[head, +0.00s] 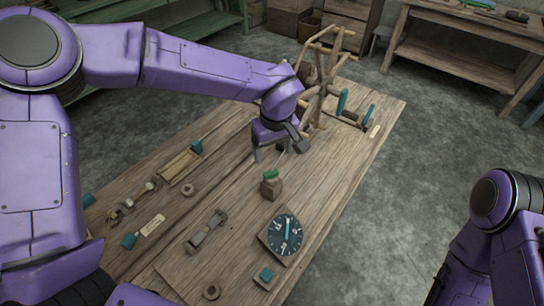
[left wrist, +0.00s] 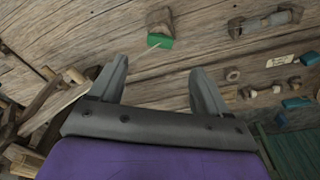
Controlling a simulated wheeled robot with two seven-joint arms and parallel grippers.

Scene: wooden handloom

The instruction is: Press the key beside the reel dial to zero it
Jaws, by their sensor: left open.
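The reel dial (head: 286,234), a dark round face with pale marks and teal hands, sits on a wooden base near the front of the table. A small teal key (head: 265,275) on a wooden block is just below and left of it. My left gripper (head: 280,152) is open and empty above the table, well behind the dial and key. In the left wrist view its two fingers (left wrist: 157,75) are spread with nothing between them. The dial and key cannot be made out in that view. My right arm shows at the right edge, but its gripper is out of frame.
A small wooden block with a green top (head: 271,184) stands between my left gripper and the dial; it also shows in the left wrist view (left wrist: 160,30). A wooden reel (head: 322,80) stands at the back. A clamp-like wooden piece (head: 206,230) lies left of the dial.

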